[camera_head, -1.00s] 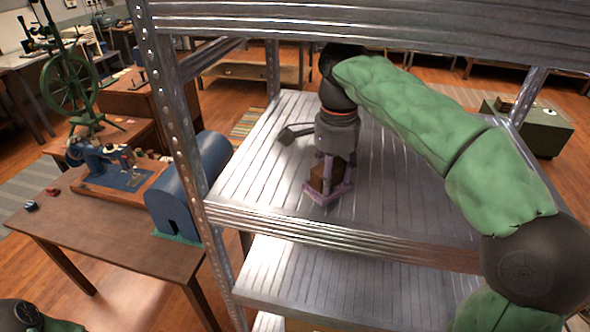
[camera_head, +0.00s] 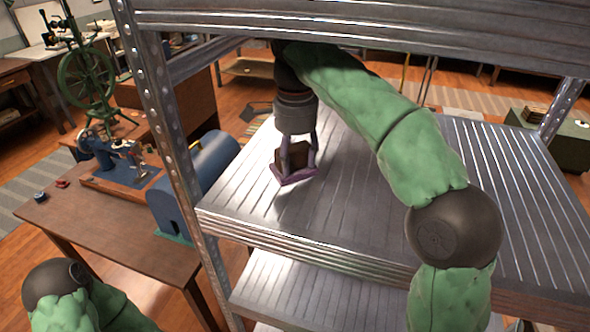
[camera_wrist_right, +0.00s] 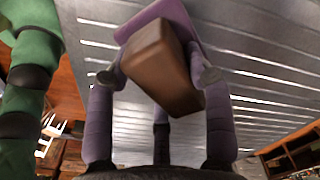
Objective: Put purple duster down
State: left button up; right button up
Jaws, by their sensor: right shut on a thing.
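The purple duster shows in the head view as a brown block with a flat purple part (camera_head: 296,177) at its lower end. My right gripper (camera_head: 297,150) points down and is shut on its brown block. The duster is at or just above the metal shelf (camera_head: 370,205), near its left side; I cannot tell whether it touches. In the right wrist view the brown block (camera_wrist_right: 163,72) sits between the fingers of my right gripper (camera_wrist_right: 160,85), tilted, with the purple part (camera_wrist_right: 160,18) beyond it. My left gripper is out of view.
A perforated metal post (camera_head: 165,120) and an upper shelf (camera_head: 350,22) frame the space around my right arm. A lower shelf (camera_head: 300,290) lies below. The shelf to the right is bare. A wooden table (camera_head: 105,235) with a blue case (camera_head: 195,180) stands at left.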

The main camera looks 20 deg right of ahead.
aim_at(295, 150)
jog(key=shift+f+b, duration=1.2)
jog(key=shift+f, duration=0.65)
jog(key=shift+r, duration=0.1)
jog(key=o, duration=1.5)
jog(key=shift+o, duration=0.2)
notch_tip(295, 150, up, 8)
jog(key=p, duration=0.4)
jog(key=shift+f, duration=0.25)
